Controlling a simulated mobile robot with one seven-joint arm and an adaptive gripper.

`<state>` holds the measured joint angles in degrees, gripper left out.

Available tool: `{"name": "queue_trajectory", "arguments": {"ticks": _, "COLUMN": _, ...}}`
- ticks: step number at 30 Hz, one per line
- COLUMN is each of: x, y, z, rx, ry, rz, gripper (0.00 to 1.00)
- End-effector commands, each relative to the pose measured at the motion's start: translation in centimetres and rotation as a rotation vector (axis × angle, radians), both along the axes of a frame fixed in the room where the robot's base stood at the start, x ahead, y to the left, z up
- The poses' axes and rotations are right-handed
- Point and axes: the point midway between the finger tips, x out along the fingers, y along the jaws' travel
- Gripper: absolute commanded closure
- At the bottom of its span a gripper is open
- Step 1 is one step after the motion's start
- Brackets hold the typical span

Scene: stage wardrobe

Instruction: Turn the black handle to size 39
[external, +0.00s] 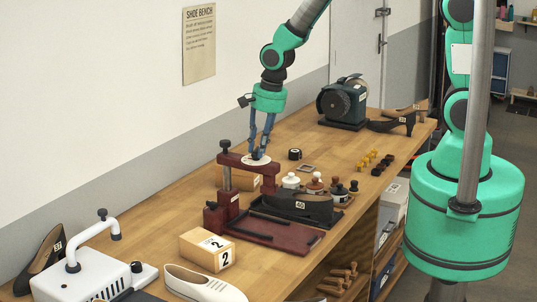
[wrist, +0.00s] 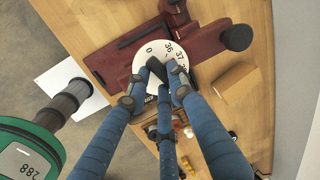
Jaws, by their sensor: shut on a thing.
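A white round dial (wrist: 134,48) with printed numbers sits on a dark red shoe-stretching frame; 0, 36 and 37 can be read in the wrist view. The dial also shows as a white disc in the external view (external: 249,163). My gripper (wrist: 159,75) is over the dial, its blue fingers closed on the black handle (wrist: 155,68) at the dial's middle. The fingers hide much of the handle and part of the scale, so I cannot tell which number it points to. In the external view my gripper (external: 258,155) comes down onto the dial from above.
The red frame (external: 234,159) has a black-knobbed post (external: 225,146) beside the dial. A wooden block marked 2 (external: 208,248) and a grinder (external: 343,102) stand on the bench.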

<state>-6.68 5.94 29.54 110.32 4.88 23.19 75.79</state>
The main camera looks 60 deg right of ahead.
Motion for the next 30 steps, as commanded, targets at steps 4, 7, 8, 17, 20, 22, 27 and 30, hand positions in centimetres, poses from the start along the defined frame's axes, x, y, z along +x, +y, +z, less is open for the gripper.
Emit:
{"name": "queue_trajectory", "arguments": {"ticks": 4, "x": 0.11, "y": 0.18, "z": 0.08, "rx": 0.000, "ry": -0.003, "rz": -0.106, "gripper": 1.00}}
{"name": "queue_trajectory", "arguments": {"ticks": 7, "x": 0.12, "y": 0.29, "z": -0.03, "rx": 0.000, "ry": -0.003, "rz": -0.181, "gripper": 1.00}}
{"name": "queue_trajectory", "arguments": {"ticks": 8, "x": 0.12, "y": 0.31, "z": -0.07, "rx": 0.000, "ry": -0.003, "rz": -0.203, "gripper": 1.00}}
{"name": "queue_trajectory", "arguments": {"ticks": 17, "x": 0.23, "y": 0.55, "z": -0.33, "rx": 0.000, "ry": -0.004, "rz": -0.427, "gripper": 1.00}}
{"name": "queue_trajectory", "arguments": {"ticks": 20, "x": 0.30, "y": 0.62, "z": -0.36, "rx": 0.001, "ry": -0.006, "rz": -0.507, "gripper": 1.00}}
{"name": "queue_trajectory", "arguments": {"ticks": 22, "x": 0.30, "y": 0.66, "z": -0.45, "rx": 0.001, "ry": -0.004, "rz": -0.563, "gripper": 1.00}}
{"name": "queue_trajectory", "arguments": {"ticks": 27, "x": 0.41, "y": 0.81, "z": -0.46, "rx": 0.002, "ry": -0.005, "rz": -0.702, "gripper": 1.00}}
{"name": "queue_trajectory", "arguments": {"ticks": 30, "x": 0.41, "y": 0.87, "z": -0.48, "rx": 0.002, "ry": -0.004, "rz": -0.784, "gripper": 1.00}}
